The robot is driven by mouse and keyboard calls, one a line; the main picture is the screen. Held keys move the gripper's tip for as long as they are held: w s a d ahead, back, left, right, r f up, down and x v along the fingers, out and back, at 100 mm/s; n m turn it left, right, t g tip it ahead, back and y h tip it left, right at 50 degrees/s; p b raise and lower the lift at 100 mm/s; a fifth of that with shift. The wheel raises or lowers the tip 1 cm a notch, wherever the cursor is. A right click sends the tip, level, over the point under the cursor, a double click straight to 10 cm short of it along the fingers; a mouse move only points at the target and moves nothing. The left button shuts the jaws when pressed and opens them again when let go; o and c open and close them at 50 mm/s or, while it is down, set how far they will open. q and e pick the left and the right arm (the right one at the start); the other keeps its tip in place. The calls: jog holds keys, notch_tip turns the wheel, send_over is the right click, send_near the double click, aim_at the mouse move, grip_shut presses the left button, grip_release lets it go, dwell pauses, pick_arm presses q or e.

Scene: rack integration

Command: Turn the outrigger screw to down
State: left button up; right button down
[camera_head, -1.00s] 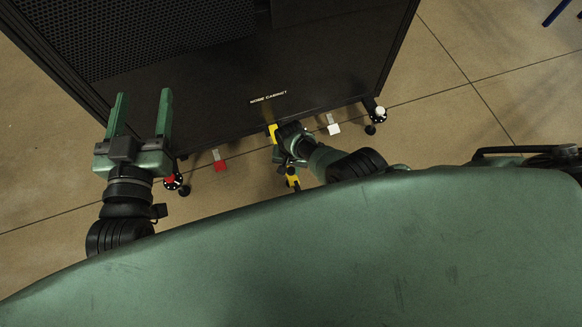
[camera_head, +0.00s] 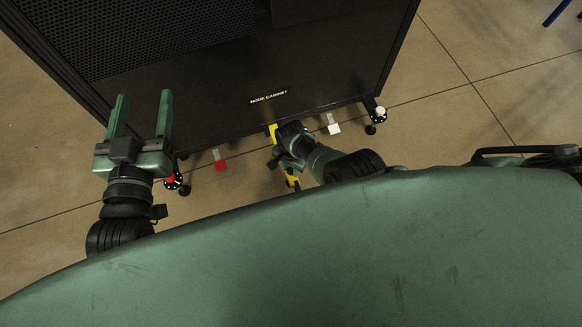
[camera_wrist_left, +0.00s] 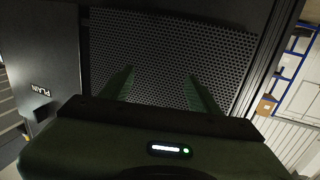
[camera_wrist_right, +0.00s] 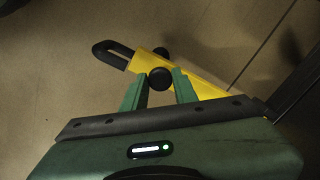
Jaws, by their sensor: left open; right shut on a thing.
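The yellow outrigger (camera_wrist_right: 205,85) sticks out from the cabinet's base in the right wrist view, with a black slotted end and a round black screw knob (camera_wrist_right: 159,79). My right gripper (camera_wrist_right: 160,80) is shut on this knob. In the head view, my right gripper (camera_head: 277,163) is low at the cabinet's front, and the arm hides most of the outrigger; a yellow part (camera_head: 272,131) shows beside it. My left gripper (camera_head: 143,95) is open and empty, over the cabinet's left side. The left wrist view shows its two fingers apart before a perforated panel.
The black cabinet (camera_head: 320,55) fills the upper middle of the head view. A red tab (camera_head: 220,165) and a white tab (camera_head: 334,129) stick out along its front edge. Round feet or casters stand at its front corners. Bare floor (camera_head: 480,80) lies to the right.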

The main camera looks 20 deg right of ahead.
aim_at(291, 171)
jog(key=shift+s, duration=0.15)
jog(key=c, duration=1.1)
grip_release()
pick_arm(q)
jog(key=shift+w, duration=0.1)
